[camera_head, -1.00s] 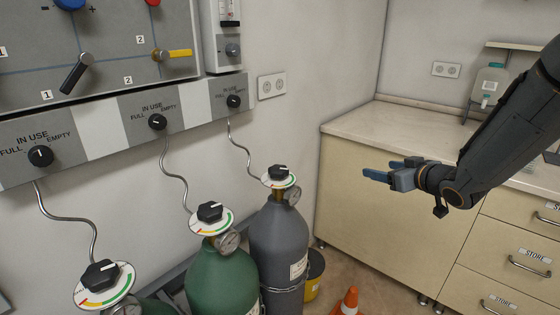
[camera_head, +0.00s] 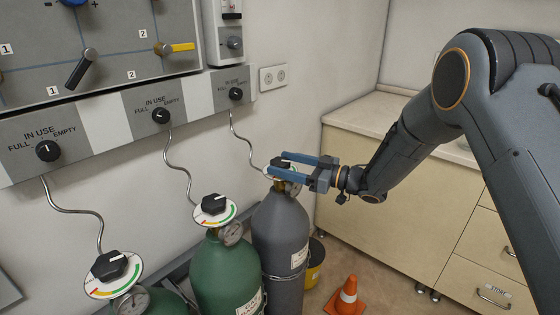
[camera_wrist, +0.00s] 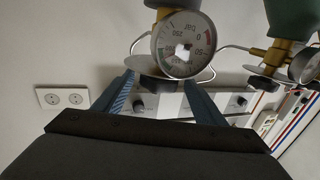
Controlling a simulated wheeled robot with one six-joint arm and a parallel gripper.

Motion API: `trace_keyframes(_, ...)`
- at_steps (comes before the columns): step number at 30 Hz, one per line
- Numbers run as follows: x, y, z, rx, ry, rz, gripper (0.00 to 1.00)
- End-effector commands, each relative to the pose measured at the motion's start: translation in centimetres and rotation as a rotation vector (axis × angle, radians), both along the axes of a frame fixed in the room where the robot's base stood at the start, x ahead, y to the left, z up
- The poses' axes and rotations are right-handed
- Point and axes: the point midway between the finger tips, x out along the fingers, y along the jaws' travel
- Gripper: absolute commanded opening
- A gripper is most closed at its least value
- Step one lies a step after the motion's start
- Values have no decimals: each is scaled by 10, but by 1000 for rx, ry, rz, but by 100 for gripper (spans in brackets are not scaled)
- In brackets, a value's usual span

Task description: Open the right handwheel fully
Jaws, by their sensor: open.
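The right handwheel (camera_head: 279,163) is a black knob above a round white dial on the grey cylinder (camera_head: 280,232). My gripper (camera_head: 279,164) is open, with its blue fingers reaching left on either side of the handwheel and partly hiding it and the dial. In the wrist view, the handwheel (camera_wrist: 157,84) shows dark between the two open fingers, below the round pressure gauge (camera_wrist: 181,44). I cannot tell whether either finger touches it.
Two green cylinders with black handwheels, the middle one (camera_head: 214,204) and the left one (camera_head: 110,265), stand to the left. A wall panel (camera_head: 152,110) with selector knobs hangs behind. An orange cone (camera_head: 346,297) and a beige cabinet (camera_head: 375,215) are on the right.

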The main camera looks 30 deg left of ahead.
Motion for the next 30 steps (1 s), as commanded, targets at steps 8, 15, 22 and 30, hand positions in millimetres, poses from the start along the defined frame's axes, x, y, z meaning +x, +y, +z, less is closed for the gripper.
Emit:
trace_keyframes(8, -2, 16, 0, 0, -1, -2, 64)
trace_keyframes(15, -1, 16, 0, 0, -1, -2, 58)
trace_keyframes(22, -1, 16, 0, 0, -1, -2, 23)
trace_keyframes(30, 0, 16, -1, 0, -3, 26, 23)
